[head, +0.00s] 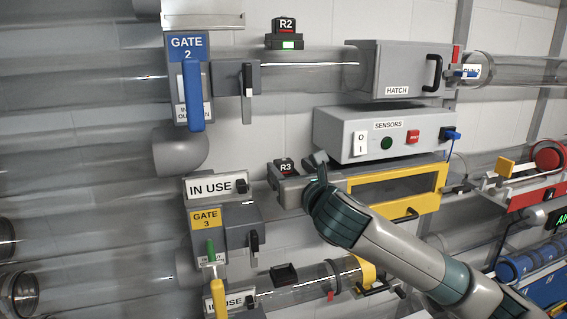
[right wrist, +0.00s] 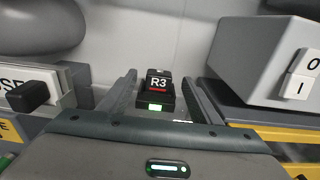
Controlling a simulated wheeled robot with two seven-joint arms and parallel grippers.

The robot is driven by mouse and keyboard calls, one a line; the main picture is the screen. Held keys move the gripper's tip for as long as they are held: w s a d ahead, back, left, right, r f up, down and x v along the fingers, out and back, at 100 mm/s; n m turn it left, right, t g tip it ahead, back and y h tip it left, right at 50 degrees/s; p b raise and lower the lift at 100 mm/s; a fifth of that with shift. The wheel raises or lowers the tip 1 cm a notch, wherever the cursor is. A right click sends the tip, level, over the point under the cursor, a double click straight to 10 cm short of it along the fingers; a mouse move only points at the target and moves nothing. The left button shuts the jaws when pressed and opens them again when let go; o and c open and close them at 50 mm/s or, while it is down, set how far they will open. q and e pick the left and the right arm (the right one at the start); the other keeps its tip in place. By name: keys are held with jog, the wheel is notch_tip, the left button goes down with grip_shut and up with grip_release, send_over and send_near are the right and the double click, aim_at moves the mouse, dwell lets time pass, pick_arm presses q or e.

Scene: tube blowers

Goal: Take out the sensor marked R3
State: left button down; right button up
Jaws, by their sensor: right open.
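The sensor marked R3 (head: 285,166) is a small black block with a white label. It sits on the middle tube line, left of the yellow-framed window. In the right wrist view the R3 sensor (right wrist: 158,84) stands upright between my two fingers, with a red line under its label and a lit green light in front. My right gripper (head: 297,174) is at the sensor in the head view. In the right wrist view the gripper (right wrist: 162,88) is open, with a finger on each side and gaps to the sensor. My left gripper is out of view.
The grey SENSORS box (head: 352,139), with a switch and buttons, is close to the right of my gripper. An IN USE sign (head: 213,186) and gate 3 (head: 207,220) are to the left. A similar sensor, R2 (head: 286,30), sits on the upper tube.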

aim_at(286, 163)
jog(key=shift+p+x, duration=0.55)
jog(key=shift+x, duration=1.4)
jog(key=shift+w+a+p, duration=0.2)
jog(key=shift+w+p, duration=0.35)
jog(key=p+x, duration=0.1)
jog(key=x, duration=0.2)
jog(key=shift+s+f+p, duration=0.1)
jog(key=shift+p, duration=0.25)
jog(key=shift+w+a+f, duration=0.15)
jog(key=shift+w+a, duration=0.05)
jog(key=shift+w, duration=0.35)
jog(key=c, duration=1.1)
